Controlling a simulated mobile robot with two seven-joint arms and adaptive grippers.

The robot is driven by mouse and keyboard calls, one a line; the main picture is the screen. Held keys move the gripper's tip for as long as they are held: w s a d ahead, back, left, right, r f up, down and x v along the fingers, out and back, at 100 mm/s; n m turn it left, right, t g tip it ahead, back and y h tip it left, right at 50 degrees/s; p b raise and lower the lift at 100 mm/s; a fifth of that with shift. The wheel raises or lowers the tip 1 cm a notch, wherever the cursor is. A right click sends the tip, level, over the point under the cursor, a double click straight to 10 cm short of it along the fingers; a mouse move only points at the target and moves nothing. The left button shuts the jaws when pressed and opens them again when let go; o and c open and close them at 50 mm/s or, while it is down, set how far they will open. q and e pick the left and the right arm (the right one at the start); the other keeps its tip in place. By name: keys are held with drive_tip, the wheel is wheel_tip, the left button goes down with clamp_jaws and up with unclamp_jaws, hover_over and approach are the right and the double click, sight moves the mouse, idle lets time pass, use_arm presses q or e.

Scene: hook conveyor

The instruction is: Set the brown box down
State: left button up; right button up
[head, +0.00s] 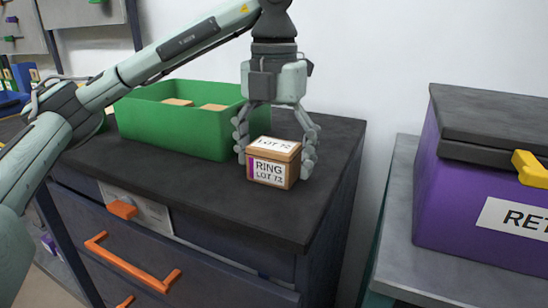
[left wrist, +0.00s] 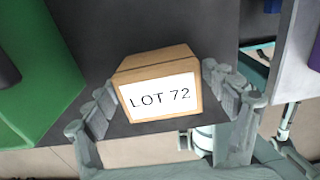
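The brown box (head: 272,165) is a small carton with white labels reading "RING LOT 72" and a purple stripe. It is upright over the dark cabinet top (head: 215,200), right of the green bin; I cannot tell whether its base touches the surface. My left gripper (head: 278,150) points down with its fingers on either side of the box, shut on it. In the left wrist view the box (left wrist: 160,95) shows its "LOT 72" label between the fingers (left wrist: 165,100).
A green bin (head: 170,128) holding brown boxes stands behind and left on the cabinet. The cabinet has orange drawer handles (head: 133,262). A purple case (head: 465,215) with a dark lid and yellow latch stands on a grey table to the right. The front of the cabinet top is clear.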

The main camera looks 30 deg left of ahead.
sight(274, 145)
use_arm(q)
drive_tip(key=shift+r, duration=0.1)
drive_tip(key=shift+r, duration=0.2)
wheel_tip(274, 145, up, 12)
drive_tip(key=p, duration=0.3)
drive_tip(key=shift+f+p, duration=0.25)
drive_tip(key=shift+p, duration=0.15)
drive_tip(key=shift+r, duration=0.15)
use_arm(e)
wheel_tip(274, 145, down, 9)
drive_tip(key=s, duration=0.1)
drive_tip(key=shift+s+f, duration=0.2)
drive_tip(key=shift+s, duration=0.2)
use_arm(q)
drive_tip(key=shift+c, duration=0.3)
use_arm(e)
drive_tip(key=shift+c, duration=0.3)
